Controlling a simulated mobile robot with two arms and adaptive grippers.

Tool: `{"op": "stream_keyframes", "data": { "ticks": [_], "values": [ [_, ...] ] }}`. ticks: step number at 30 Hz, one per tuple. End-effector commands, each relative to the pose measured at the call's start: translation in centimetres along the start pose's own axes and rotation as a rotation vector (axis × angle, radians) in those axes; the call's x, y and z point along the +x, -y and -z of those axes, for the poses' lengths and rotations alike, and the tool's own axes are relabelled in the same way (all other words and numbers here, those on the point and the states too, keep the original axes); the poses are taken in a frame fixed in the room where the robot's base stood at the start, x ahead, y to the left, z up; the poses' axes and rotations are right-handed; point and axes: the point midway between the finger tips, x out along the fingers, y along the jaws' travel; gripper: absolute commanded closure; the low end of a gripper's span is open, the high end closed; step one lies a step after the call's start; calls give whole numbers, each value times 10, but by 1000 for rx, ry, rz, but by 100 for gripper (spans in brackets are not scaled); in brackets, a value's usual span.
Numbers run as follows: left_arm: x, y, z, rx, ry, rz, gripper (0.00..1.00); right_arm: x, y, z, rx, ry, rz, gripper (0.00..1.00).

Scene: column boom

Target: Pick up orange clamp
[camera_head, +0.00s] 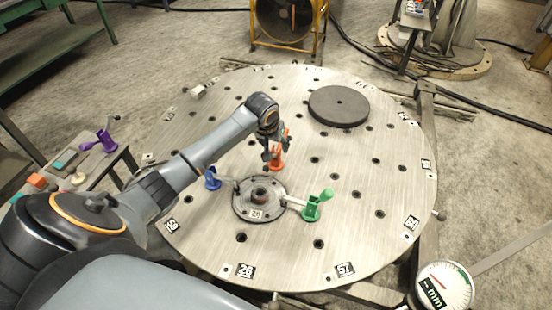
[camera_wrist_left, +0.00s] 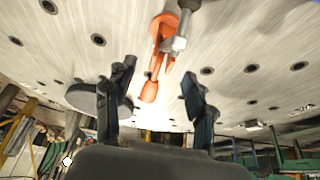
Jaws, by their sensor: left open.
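The orange clamp (camera_head: 278,158) stands on the round metal table (camera_head: 212,120), behind the dark flanged hub (camera_head: 259,198). In the left wrist view the orange clamp (camera_wrist_left: 161,45) lies ahead, between the lines of the two fingers, with a metal bolt beside it. My left gripper (camera_head: 270,150) is over the clamp in the head view and partly covers it. In the wrist view my left gripper (camera_wrist_left: 155,85) is open, its dark fingers on either side, with nothing held. Whether a finger touches the clamp cannot be told. My right gripper is not in view.
A green clamp (camera_head: 313,208) and a blue clamp (camera_head: 212,179) stand beside the hub. A dark disc (camera_head: 338,106) lies at the table's back right. A side bench at left holds a purple clamp (camera_head: 104,140). A dial gauge (camera_head: 443,289) is at the lower right.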

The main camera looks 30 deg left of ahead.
Motion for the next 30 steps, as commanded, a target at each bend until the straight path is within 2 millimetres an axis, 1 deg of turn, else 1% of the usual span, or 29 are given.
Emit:
{"op": "stream_keyframes", "data": {
  "ticks": [1, 4, 10, 13, 20, 23, 24, 26, 27, 28, 30],
  "values": [
    [3, 0, 0, -1, 2, 0, 45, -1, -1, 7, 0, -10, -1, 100],
    [16, 1, 1, -1, 4, 1, 45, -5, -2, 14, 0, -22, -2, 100],
    [43, 2, 1, -1, 3, 1, 45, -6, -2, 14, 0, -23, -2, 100],
    [49, 2, 1, 1, 1, 0, 45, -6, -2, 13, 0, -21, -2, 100],
    [50, 2, 1, 2, 0, 1, 45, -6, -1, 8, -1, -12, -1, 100],
    [50, 2, 1, 1, 0, 1, 64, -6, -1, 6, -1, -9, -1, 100],
    [50, 2, 1, 1, 0, 1, 72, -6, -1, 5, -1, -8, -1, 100],
    [50, 2, 1, 1, 0, 1, 84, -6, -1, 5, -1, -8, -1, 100],
    [50, 2, 1, 1, 0, 1, 92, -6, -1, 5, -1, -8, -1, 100],
    [50, 2, 1, 1, 0, 1, 98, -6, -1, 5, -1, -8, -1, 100],
    [49, 2, 3, 1, -3, 0, 100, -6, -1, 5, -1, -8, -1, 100]
  ]
}}
